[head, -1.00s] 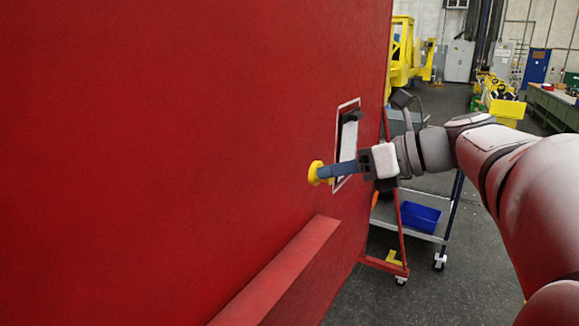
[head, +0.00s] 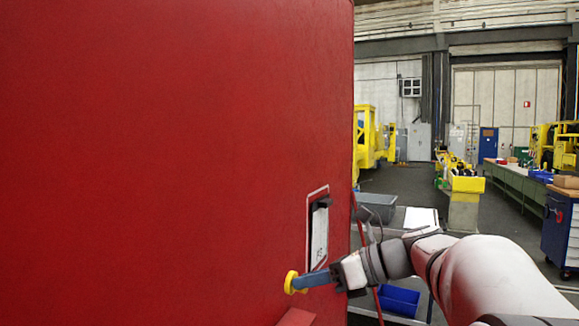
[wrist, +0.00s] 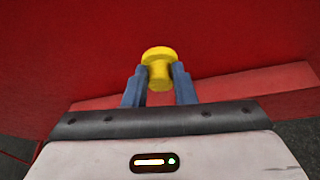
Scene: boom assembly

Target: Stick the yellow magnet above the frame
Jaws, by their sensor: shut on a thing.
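The yellow magnet (head: 291,282) is a spool-shaped piece with a wide round head. My gripper (head: 312,280) is shut on it near the lower right of the red wall. In the wrist view the magnet (wrist: 157,66) sits between the two blue fingers (wrist: 158,88), its wide head pointing away toward the red surface. I cannot tell whether the head touches the wall. The frame (head: 308,226) is a thin white rectangular outline on the red wall, with a white paper and a black clip inside. The magnet is below and left of the frame.
The large red wall (head: 170,150) is bare above and left of the frame. A red ledge (head: 297,317) juts out below the magnet. A cart with a blue bin (head: 398,300) and a grey bin (head: 376,205) stands right of the wall.

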